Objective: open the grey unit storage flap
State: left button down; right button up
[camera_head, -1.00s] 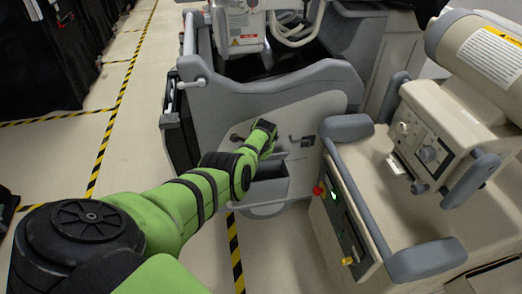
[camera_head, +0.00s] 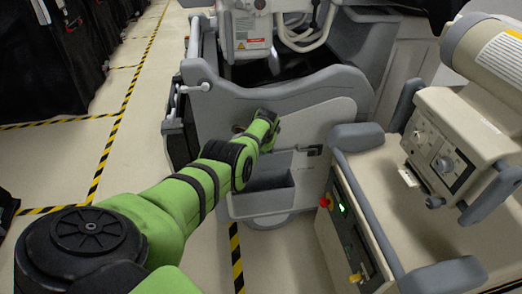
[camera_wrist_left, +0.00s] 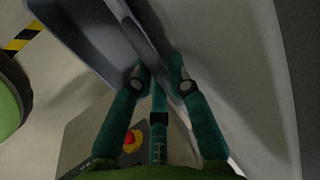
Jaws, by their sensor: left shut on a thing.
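The grey unit (camera_head: 300,88) stands ahead in the head view, with a light side panel (camera_head: 322,118). A grey box-like storage flap (camera_head: 262,203) is low on that panel, partly hidden by my arm. My left gripper (camera_head: 270,117) is against the panel above the flap; its fingertips are hard to make out there. In the left wrist view, the gripper (camera_wrist_left: 158,75) is shut with a thin grey edge between its fingers, seemingly the flap's edge. A dark latch (camera_head: 310,150) is on the panel right of the gripper. My right gripper is not in view.
A beige machine (camera_head: 385,190) with grey padded rails and a red button (camera_head: 325,202) stands close on the right. Black covered carts (camera_head: 50,60) are at the left. Striped tape (camera_head: 110,145) marks open floor between.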

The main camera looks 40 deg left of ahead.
pick_arm(q)
jog(key=shift+a+r, duration=0.1)
jog(key=shift+r, duration=0.05)
jog(key=c, duration=1.2)
grip_release()
jog(key=shift+o, duration=0.2)
jog(key=shift+r, duration=0.1)
jog(key=shift+r, duration=0.1)
